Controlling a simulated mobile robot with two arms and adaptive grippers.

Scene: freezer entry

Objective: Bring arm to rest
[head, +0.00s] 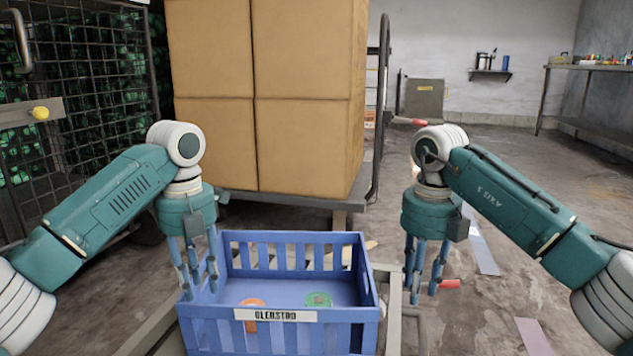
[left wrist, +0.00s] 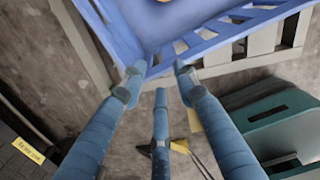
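My left gripper (head: 199,288) hangs, fingers down, at the left side of the blue crate (head: 228,326). In the left wrist view its fingers (left wrist: 159,80) are spread and empty beside the crate wall (left wrist: 200,45). My right gripper (head: 422,292) hangs, fingers down, to the right of the crate. Its fingers are apart with nothing visible between them. Both arms reach in from the sides with elbows raised. An orange item (head: 252,302) and a green round item (head: 318,300) lie inside the crate.
Stacked cardboard boxes (head: 265,95) stand on a cart behind the crate. A wire cage (head: 95,75) is at the left. A metal table (head: 590,68) and a wall shelf (head: 490,72) are at the back right. Open floor (head: 520,170) lies right of the cart.

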